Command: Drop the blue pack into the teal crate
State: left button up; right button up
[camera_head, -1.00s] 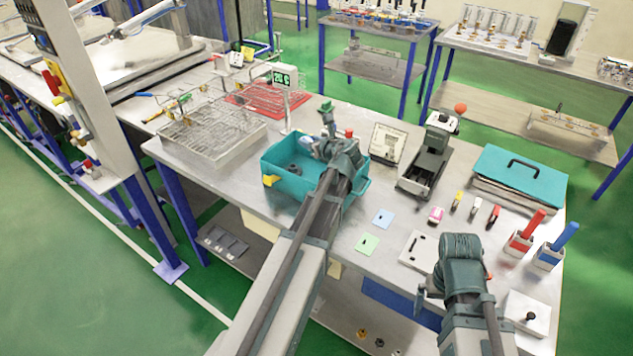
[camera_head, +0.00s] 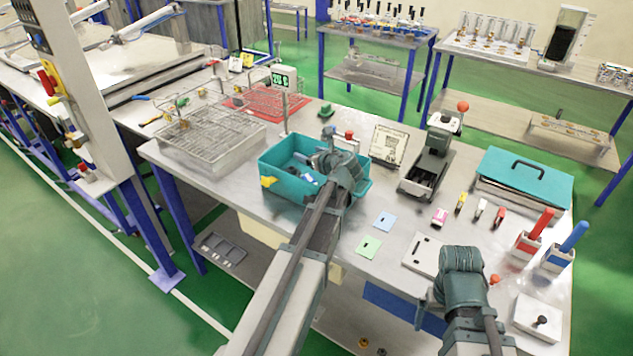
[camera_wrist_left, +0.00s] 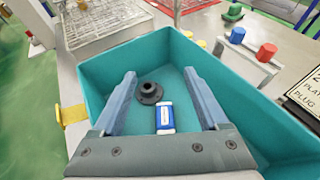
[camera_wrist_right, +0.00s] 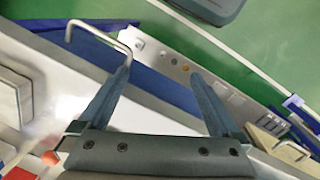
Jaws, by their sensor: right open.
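The teal crate (camera_head: 284,188) stands on the workbench. The blue pack (camera_wrist_left: 165,117), blue with a white label, lies inside it, next to a black flanged part (camera_wrist_left: 150,93). The pack also shows in the crate in the head view (camera_head: 308,178). My left gripper (camera_wrist_left: 158,78) is over the crate with its fingers wide apart and clear of the pack on both sides. In the head view the left gripper (camera_head: 323,163) partly covers the crate's right side. My right gripper (camera_wrist_right: 161,72) is open and empty, near the bench's front edge.
A wire basket (camera_head: 210,138) stands left of the crate, with a red rack (camera_head: 265,100) behind. A green block (camera_head: 326,110), a printed sign (camera_head: 388,143) and a black-and-grey device (camera_head: 428,165) stand behind and to the right. Blue and green cards lie in front.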

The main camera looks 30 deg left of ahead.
pick_arm(q)
jog(key=p+v, duration=0.5)
jog(key=v, duration=0.9)
jog(key=shift+w, duration=0.15)
jog(key=b+x, duration=0.5)
jog(key=x, duration=0.9)
jog(key=shift+s+d, duration=0.1)
jog(key=shift+s, duration=0.1)
